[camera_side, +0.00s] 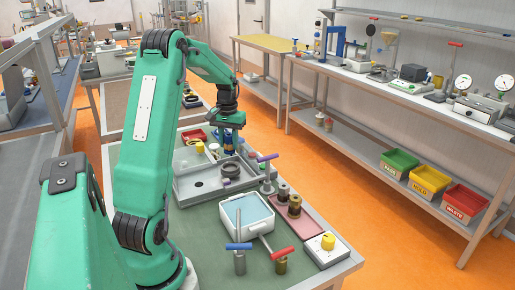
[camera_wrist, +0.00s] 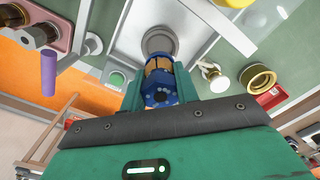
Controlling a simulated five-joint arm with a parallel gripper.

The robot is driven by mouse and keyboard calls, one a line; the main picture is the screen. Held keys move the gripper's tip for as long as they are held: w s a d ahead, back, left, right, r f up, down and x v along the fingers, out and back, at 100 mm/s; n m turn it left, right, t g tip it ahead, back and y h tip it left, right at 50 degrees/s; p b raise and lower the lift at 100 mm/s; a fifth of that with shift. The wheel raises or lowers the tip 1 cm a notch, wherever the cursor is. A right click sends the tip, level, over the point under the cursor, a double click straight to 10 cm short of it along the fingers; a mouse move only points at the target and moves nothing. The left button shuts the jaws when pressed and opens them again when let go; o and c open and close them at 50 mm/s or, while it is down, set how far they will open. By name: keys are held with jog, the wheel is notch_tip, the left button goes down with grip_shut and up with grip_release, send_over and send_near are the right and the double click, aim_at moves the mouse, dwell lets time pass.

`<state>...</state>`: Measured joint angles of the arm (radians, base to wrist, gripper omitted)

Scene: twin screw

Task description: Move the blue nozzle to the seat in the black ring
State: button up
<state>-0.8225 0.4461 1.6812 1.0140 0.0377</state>
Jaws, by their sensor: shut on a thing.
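My gripper (camera_side: 229,124) is shut on the blue nozzle (camera_side: 229,139), which hangs below the fingers in the side view. In the wrist view the nozzle (camera_wrist: 156,96) sits between the fingers, with a brass-coloured band beside its blue part. A round dark grey part, perhaps this ring, shows beyond the nozzle in the wrist view (camera_wrist: 159,38). The nozzle looks apart from the ring; its height above the surface is unclear. The seat's inside is hidden in the side view.
A purple-handled tool (camera_side: 267,158) stands right of the ring. A white tray (camera_side: 246,216), a pink tray (camera_side: 294,223) with brass parts, and blue-handled (camera_side: 239,247) and red-handled (camera_side: 282,254) tools stand nearer the front. A red bin (camera_side: 193,136) lies behind.

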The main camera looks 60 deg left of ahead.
aim_at(229, 152)
jog(key=shift+f, duration=0.1)
jog(key=shift+f, duration=2.2)
jog(key=shift+f, duration=1.1)
dwell(0.6)
dwell(0.4)
jog(key=o, duration=1.7)
jog(key=shift+r, duration=0.2)
jog(key=shift+r, duration=3.35)
